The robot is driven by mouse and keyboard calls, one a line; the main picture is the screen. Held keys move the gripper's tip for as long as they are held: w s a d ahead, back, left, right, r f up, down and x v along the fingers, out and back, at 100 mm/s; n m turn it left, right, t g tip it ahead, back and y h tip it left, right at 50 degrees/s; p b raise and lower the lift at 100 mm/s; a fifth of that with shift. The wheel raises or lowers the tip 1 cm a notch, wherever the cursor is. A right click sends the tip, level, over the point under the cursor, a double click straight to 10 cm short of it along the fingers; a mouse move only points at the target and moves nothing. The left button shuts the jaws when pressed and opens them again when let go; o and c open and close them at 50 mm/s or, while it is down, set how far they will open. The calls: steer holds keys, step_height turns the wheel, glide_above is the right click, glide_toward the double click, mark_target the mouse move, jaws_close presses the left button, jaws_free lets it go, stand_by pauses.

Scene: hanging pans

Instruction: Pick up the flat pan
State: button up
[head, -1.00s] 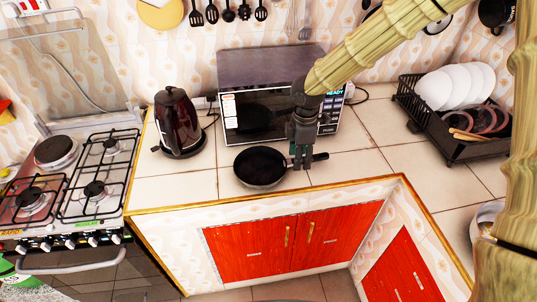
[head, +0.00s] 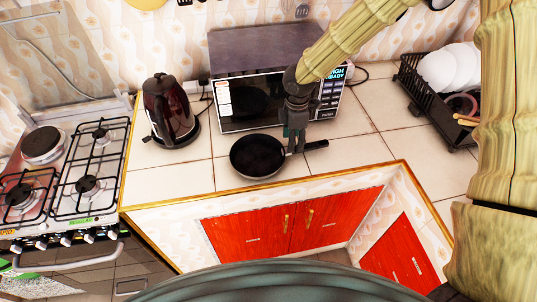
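The flat pan (head: 257,156) is black and sits on the tiled counter in front of the microwave. Its dark handle (head: 316,145) points to the right. My gripper (head: 296,146) is pointed down at the near end of the handle, beside the pan's right rim. The fingers look close together around or just in front of the handle. I cannot tell whether they touch it or how far apart they are.
The microwave (head: 240,101) stands right behind the pan. A dark red kettle (head: 170,110) is to the left, and a gas stove (head: 85,180) further left. A black dish rack (head: 425,95) with white plates is at the right. Counter tiles right of the pan are clear.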

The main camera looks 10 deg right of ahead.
mark_target(280, 153)
steer(key=shift+s+f+p, duration=0.15)
steer(key=shift+f+p, duration=0.1)
steer(key=shift+p, duration=0.05)
steer(key=shift+d+f+p, duration=0.1)
steer(key=shift+f+p, duration=0.95)
steer(key=shift+f, duration=1.3)
steer(key=shift+c, duration=0.4)
jaws_close()
